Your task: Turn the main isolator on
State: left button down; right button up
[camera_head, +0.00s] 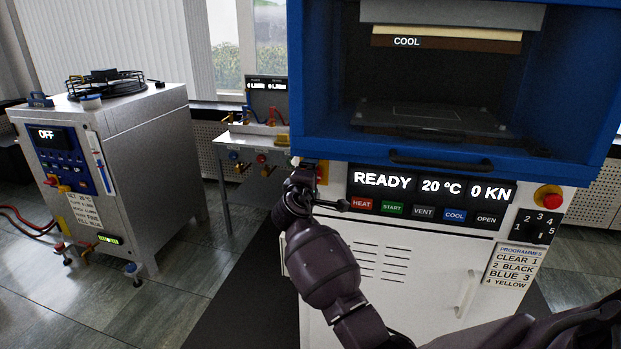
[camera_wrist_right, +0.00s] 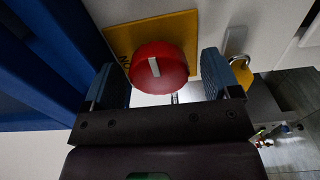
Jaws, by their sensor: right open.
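The main isolator is a round red knob (camera_wrist_right: 160,70) with a pale bar across its face, on a yellow plate (camera_wrist_right: 118,38) in the right wrist view. Lettering that looks like "ON" is partly visible at the plate's left edge. My right gripper (camera_wrist_right: 163,76) is open, with one blue-grey finger on each side of the knob. Gaps show between the fingers and the knob, and I cannot tell any contact. In the head view my right arm reaches to the left side of the press (camera_head: 400,265), and its gripper hides most of that spot. My left gripper is not in view.
The press display (camera_head: 433,187) reads READY, 20 °C, 0 KN. A brass padlock (camera_wrist_right: 241,72) hangs just right of the right finger. A blue frame (camera_wrist_right: 45,60) is close on the left.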

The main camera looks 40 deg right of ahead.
jog(key=v, duration=1)
jog(key=shift+s+a+p, duration=0.25)
jog(key=shift+s+p, duration=0.05)
jog(key=shift+s, duration=0.05)
